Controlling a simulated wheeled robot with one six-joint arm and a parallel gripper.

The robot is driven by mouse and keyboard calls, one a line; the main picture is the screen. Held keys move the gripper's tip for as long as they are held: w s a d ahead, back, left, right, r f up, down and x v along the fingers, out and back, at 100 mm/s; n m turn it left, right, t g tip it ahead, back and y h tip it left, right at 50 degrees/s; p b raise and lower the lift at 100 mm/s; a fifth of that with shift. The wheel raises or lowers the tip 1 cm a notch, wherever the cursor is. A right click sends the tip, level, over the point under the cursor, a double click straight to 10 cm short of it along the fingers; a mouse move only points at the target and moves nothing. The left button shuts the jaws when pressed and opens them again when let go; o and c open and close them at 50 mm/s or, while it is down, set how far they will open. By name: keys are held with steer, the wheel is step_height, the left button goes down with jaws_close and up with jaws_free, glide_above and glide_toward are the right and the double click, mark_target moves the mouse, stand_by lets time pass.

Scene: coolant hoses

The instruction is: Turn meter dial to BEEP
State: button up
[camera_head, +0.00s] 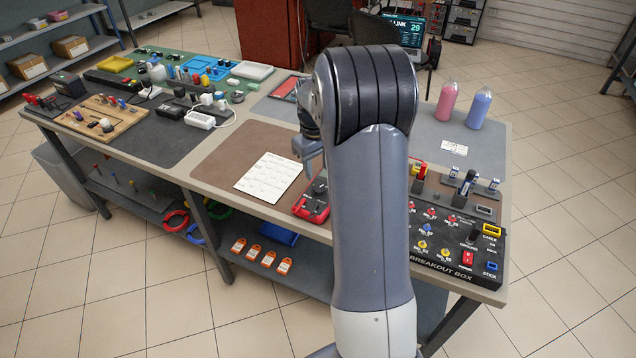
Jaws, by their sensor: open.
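A red-and-black meter (314,202) lies on the brown mat near the table's front edge, just left of my arm. A dark knob shows on its face, but its markings, including any BEEP label, are too small to read. My arm covers the area to the right of the meter. My gripper (308,150) points down above the meter's far end. Only part of it shows past the arm, and it looks empty and open. I cannot tell whether it touches the meter.
A white printed sheet (270,177) lies left of the meter. A black breakout box (440,262) with coloured jacks and switches stands right of my arm. Pink (446,103) and blue (479,108) bottles stand at the back right. The brown mat left of the sheet is clear.

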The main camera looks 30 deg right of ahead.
mark_target(319, 188)
step_height(319, 188, down, 7)
steer(key=shift+d+f, duration=0.15)
steer(key=shift+c, duration=0.4)
steer(key=c, duration=0.6)
